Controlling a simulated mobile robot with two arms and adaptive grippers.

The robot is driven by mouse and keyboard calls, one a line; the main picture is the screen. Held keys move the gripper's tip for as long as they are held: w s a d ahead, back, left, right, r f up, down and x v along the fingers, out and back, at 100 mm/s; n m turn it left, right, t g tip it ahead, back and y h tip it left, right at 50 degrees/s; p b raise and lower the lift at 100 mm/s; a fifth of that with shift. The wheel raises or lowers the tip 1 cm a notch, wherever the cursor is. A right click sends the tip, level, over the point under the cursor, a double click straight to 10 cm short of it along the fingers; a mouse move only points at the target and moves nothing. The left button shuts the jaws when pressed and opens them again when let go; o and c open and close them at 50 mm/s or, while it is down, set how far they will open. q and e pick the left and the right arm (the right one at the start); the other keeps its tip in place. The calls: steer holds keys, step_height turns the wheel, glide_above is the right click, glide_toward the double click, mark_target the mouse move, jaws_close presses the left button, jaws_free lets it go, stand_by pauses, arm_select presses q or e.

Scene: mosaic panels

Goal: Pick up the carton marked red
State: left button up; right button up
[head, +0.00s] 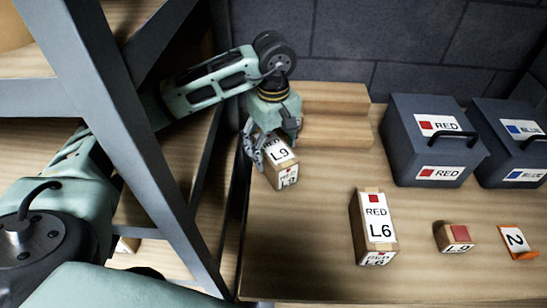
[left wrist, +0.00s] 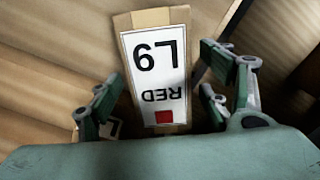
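A tan carton (head: 280,170) with a white label, a red square and RED, which looks like L9 in the head view, stands on the bench at the left. My left gripper (head: 262,148) is at its far upper end. In the left wrist view the carton (left wrist: 157,70) lies between the two fingers of the gripper (left wrist: 160,95), with a small gap visible on each side; the fingers look open. A second carton marked RED L6 (head: 374,228) stands apart, to the right. My right gripper is not in view.
Dark bins marked RED (head: 432,140) and BLUE (head: 510,145) stand at the back right. A small block with a red top (head: 455,237) and an orange piece marked 2 (head: 518,242) lie at front right. Wooden steps (head: 320,100) are behind; a grey shelf frame (head: 125,130) is left.

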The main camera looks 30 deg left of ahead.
arm_select(q)
steer(key=c, duration=0.7)
jaws_close()
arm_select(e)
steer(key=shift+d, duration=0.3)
arm_select(q)
steer(key=shift+w+r, duration=0.1)
steer(key=shift+r, duration=0.1)
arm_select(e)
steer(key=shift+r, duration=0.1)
arm_select(q)
step_height(320, 180, up, 6)
steer(key=p, duration=0.3)
steer(key=shift+r+p, duration=0.25)
steer(key=shift+p, duration=0.1)
steer(key=shift+s+d+r, duration=0.1)
steer(key=shift+s+r, duration=0.1)
steer(key=s+d, duration=0.4)
steer(key=s, duration=0.4)
steer(key=s+d+b, duration=0.1)
steer(key=s+d, duration=0.2)
steer(key=s, duration=0.5)
steer(key=shift+d+f, duration=0.15)
steer(key=shift+d, duration=0.2)
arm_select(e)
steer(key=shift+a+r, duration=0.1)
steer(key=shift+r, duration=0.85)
